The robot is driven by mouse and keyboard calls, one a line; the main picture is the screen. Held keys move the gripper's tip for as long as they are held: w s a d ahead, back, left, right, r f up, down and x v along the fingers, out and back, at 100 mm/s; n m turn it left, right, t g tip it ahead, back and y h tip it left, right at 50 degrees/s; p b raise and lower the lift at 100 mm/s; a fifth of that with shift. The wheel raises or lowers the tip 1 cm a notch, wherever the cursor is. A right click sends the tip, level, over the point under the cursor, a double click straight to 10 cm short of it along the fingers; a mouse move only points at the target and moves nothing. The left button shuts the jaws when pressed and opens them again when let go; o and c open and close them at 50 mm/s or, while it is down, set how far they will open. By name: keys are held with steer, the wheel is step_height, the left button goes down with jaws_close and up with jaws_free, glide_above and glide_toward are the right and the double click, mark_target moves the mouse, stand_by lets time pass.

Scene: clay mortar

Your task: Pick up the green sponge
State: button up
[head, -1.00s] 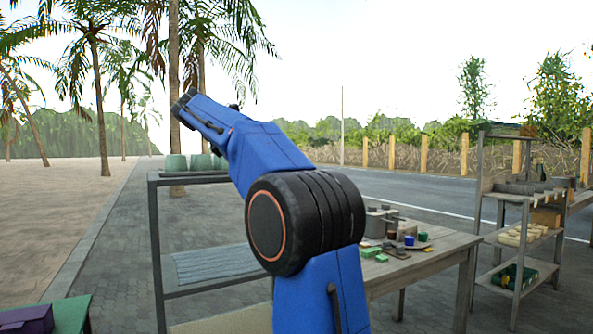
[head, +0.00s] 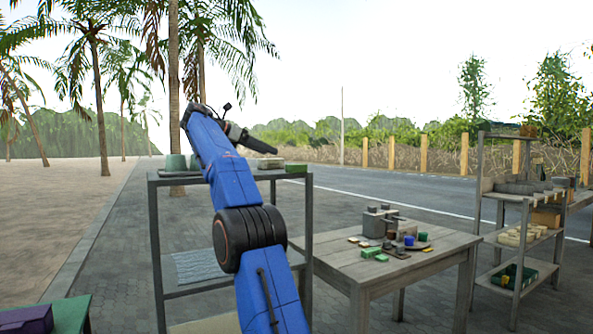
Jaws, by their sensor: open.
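Small light-green blocks lie near the left front of the wooden table; one green block (head: 370,252) sits just behind another green block (head: 381,258). Another small green piece (head: 296,167) lies on the top board of the grey shelf rack, at its right end. I cannot tell for sure which of these is the green sponge. My gripper (head: 272,150) is open and empty, above the right part of the rack's top board, pointing right and slightly down. It is apart from all the green pieces.
The wooden table (head: 430,256) also carries grey blocks (head: 375,222), a blue cup (head: 409,240) and other small items. The grey rack (head: 156,240) stands left of it, with green pots (head: 176,163) on top. A stocked shelf (head: 515,235) stands at right.

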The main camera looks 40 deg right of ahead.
mark_target(296, 165)
steer(key=x, duration=0.8)
steer(key=shift+d+f, duration=0.15)
steer(key=shift+d, duration=0.1)
steer(key=shift+f+x, duration=0.15)
steer(key=shift+x, duration=1.35)
steer(key=shift+f+x, duration=0.1)
steer(key=shift+x, duration=1.4)
steer(key=shift+a, duration=0.1)
steer(key=c, duration=1.1)
